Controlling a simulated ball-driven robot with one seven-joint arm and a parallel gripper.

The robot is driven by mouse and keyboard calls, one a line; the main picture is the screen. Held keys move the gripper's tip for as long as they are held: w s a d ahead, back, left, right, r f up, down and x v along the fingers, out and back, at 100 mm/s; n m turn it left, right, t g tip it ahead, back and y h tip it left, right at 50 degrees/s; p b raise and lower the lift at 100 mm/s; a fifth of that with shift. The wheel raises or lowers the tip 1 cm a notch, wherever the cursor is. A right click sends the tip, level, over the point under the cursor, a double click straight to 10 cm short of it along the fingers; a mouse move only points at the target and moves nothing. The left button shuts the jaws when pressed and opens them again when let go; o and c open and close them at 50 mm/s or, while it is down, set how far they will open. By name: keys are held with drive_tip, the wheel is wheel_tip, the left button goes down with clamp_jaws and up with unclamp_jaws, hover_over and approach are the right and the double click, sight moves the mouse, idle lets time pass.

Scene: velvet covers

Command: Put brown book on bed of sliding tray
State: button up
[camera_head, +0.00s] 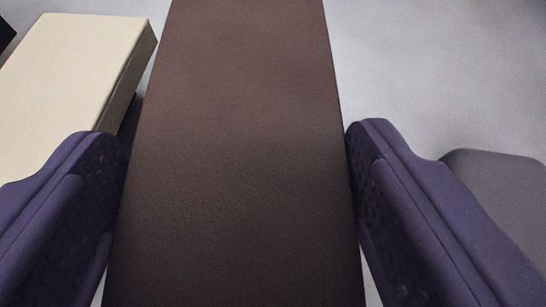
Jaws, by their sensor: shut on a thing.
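The brown book (240,130) fills the middle of the view, a long dark brown slab with a grained surface running from the bottom edge up past the top edge. My gripper (238,150) has one purple finger on each side of the book, and it is shut on the book. The lower and upper ends of the book are outside the view. Whether the book touches anything below cannot be told. I cannot make out the sliding tray or its bed for sure.
A cream, box-like block (70,75) lies at the upper left, close to the book's left side. A dark object (5,32) shows at the far left corner. A grey rounded shape (500,190) is at the right. The pale grey surface (440,70) at the upper right is clear.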

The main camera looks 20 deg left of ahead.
drive_tip(key=shift+f, duration=0.9)
drive_tip(key=shift+f+b, duration=0.15)
drive_tip(key=shift+b, duration=0.2)
drive_tip(key=o, duration=1.1)
